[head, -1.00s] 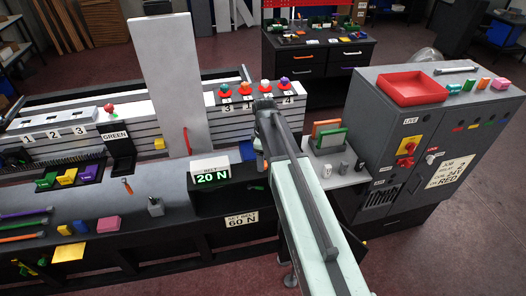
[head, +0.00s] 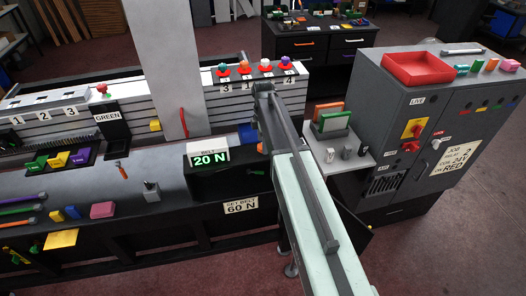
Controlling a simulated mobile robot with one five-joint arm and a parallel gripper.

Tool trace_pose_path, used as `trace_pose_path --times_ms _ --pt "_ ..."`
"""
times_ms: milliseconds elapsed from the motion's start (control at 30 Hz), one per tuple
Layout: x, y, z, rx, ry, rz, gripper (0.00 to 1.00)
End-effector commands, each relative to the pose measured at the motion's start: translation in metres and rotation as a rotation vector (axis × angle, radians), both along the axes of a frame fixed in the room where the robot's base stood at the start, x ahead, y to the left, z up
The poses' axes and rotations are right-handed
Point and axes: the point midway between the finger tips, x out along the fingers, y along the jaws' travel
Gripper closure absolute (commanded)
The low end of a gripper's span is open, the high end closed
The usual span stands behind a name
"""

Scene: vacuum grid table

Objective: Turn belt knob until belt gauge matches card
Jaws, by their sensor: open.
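The belt gauge (head: 209,159) is a white-topped box with a green-lit display reading 20 N, standing on the dark bench at the centre. The card (head: 241,206) on the bench front below it reads SET BELT 60 N. My arm reaches up from the bottom right, and its far end is just right of the gauge. My gripper (head: 261,147) shows only in part beside the arm, low over the bench, and it is open. I cannot make out the belt knob; the arm covers part of the area right of the gauge.
A tall grey panel (head: 158,60) stands behind the bench. A grey cabinet (head: 395,110) with a red tray (head: 418,68) is at the right. Green and orange upright pieces stand on a side shelf (head: 352,160). Loose coloured blocks and tools lie on the bench's left.

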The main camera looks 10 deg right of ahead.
Motion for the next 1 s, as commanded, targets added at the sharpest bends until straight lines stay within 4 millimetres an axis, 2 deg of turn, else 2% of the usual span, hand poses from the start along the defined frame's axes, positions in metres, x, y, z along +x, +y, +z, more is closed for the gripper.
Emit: trace_pose_path --times_ms 33,300,333,500,533,567,833,1000 --pt "0.0 0.0 -0.011 0.0 0.0 0.0 0.36" --pt "0.0 0.0 -0.0095 0.0 0.0 0.0 0.36" --pt "0.0 0.0 -0.0094 0.0 0.0 0.0 0.38" --pt "0.0 0.0001 -0.0094 0.0 0.0 0.0 0.86" --pt "0.0 0.0001 -0.0094 0.0 0.0 -0.001 0.94" --pt "0.0 0.0001 -0.0094 0.0 0.0 -0.001 0.98" --pt "0.0 0.0 -0.0095 0.0 -0.001 -0.031 0.98" --pt "-0.0001 0.0 -0.0095 0.0 -0.001 -0.111 0.98"
